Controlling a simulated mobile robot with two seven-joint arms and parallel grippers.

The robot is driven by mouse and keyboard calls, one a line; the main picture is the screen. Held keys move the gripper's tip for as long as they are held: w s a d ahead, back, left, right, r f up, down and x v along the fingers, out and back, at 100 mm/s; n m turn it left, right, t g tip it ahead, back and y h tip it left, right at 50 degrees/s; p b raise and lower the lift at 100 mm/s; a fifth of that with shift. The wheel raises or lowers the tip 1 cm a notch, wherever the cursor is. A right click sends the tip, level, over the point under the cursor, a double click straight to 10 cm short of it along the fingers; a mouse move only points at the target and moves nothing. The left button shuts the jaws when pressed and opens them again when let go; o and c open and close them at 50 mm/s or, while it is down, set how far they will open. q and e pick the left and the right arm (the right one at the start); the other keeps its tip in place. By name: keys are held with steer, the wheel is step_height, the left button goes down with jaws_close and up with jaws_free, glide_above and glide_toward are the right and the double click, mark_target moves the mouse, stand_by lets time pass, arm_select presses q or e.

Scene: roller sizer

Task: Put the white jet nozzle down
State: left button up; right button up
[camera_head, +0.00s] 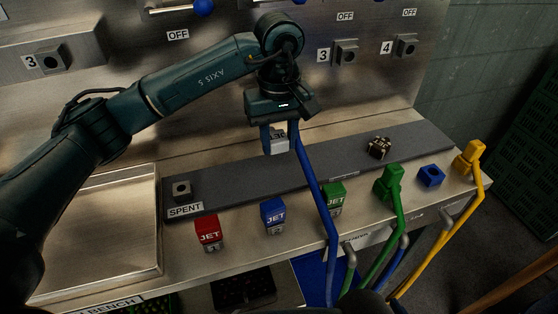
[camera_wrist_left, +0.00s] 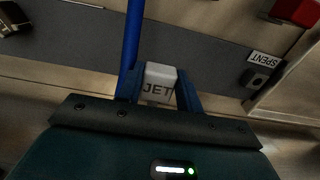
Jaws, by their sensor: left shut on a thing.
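The white jet nozzle (camera_head: 277,145), a small pale block marked JET, is in my left gripper (camera_head: 280,138). The gripper points down and is shut on it, above the dark grey strip (camera_head: 240,184) on the bench. In the left wrist view the white nozzle (camera_wrist_left: 161,76) sits between the two blue fingers of the gripper (camera_wrist_left: 160,88). A blue hose (camera_head: 316,186) runs down from beside the gripper past the bench front. Whether the hose joins the nozzle is hidden. My right gripper is not in view.
Red (camera_head: 208,232), blue (camera_head: 274,214) and green (camera_head: 334,196) JET blocks stand along the front. A SPENT block (camera_head: 182,190) is at left, a dark patterned block (camera_head: 379,147) at right. Green (camera_head: 390,181) and yellow (camera_head: 469,158) hosed fittings and a blue block (camera_head: 431,176) stand farther right.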

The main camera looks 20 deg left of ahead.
mark_target(279, 175)
arm_select(q)
steer(key=shift+f+p, duration=0.3)
steer(key=shift+f, duration=3.05)
steer(key=shift+f+b, duration=0.25)
steer(key=shift+b, duration=0.05)
steer(key=o, duration=1)
steer(key=shift+r, duration=0.1)
steer(key=shift+c, duration=0.2)
step_height(279, 175, up, 12)
steer(key=shift+r+b, duration=0.2)
steer(key=shift+b, duration=0.35)
